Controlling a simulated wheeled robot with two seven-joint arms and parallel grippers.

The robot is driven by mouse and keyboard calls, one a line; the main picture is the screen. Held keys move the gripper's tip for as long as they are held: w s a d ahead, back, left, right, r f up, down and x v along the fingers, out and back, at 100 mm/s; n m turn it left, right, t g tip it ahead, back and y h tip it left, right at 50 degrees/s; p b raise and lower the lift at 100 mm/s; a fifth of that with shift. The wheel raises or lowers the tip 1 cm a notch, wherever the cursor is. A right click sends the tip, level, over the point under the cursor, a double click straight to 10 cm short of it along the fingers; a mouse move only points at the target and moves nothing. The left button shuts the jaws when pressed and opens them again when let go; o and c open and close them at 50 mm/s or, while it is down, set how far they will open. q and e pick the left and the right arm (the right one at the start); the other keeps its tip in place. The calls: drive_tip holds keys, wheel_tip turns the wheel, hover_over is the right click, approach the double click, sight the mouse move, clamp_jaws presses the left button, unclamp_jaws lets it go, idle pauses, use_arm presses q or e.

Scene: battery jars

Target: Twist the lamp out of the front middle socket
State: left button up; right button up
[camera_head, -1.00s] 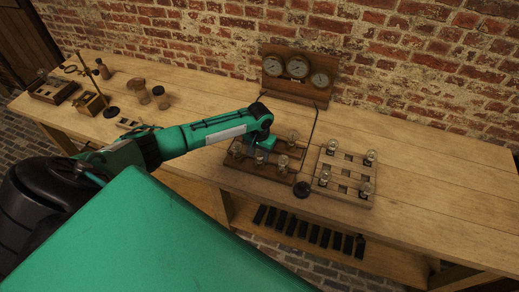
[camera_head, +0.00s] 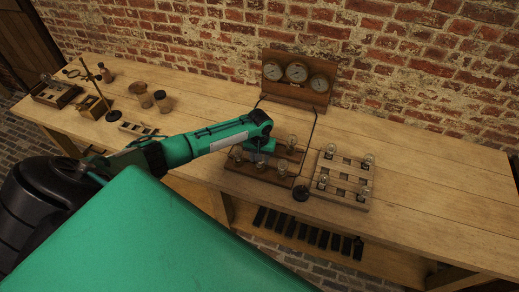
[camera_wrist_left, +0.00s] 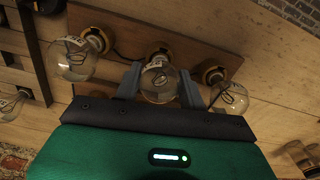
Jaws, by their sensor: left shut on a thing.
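The socket board (camera_head: 232,188) is a dark wooden panel on the bench with clear glass lamps in rows. My left gripper (camera_head: 261,150) is over its front row. In the left wrist view the gripper (camera_wrist_left: 160,88) is shut on the middle lamp (camera_wrist_left: 159,84), one finger on each side of the glass. The lamp's neck lines up with a brass socket ring behind it; I cannot tell how deep it sits. Neighbouring lamps stand close on both sides, one left (camera_wrist_left: 76,58) and one right (camera_wrist_left: 231,98). My right gripper is not in view.
A pale rack (camera_head: 342,205) with several lamps stands to the right. A round black knob (camera_head: 301,193) sits between board and rack. A gauge panel (camera_head: 297,99) stands behind. The bench is clear at the far right (camera_head: 430,165).

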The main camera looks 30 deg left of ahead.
use_arm(q)
drive_tip(key=shift+d+r+n+p, duration=0.1)
drive_tip(key=shift+n+p, duration=1.5)
drive_tip(key=shift+n, duration=0.7)
drive_tip(key=shift+n, duration=0.7)
drive_tip(key=n, duration=0.3)
drive_tip(key=shift+n, duration=0.3)
drive_tip(key=shift+r, duration=0.2)
drive_tip(key=shift+r, duration=0.75)
drive_tip(key=shift+r, duration=0.2)
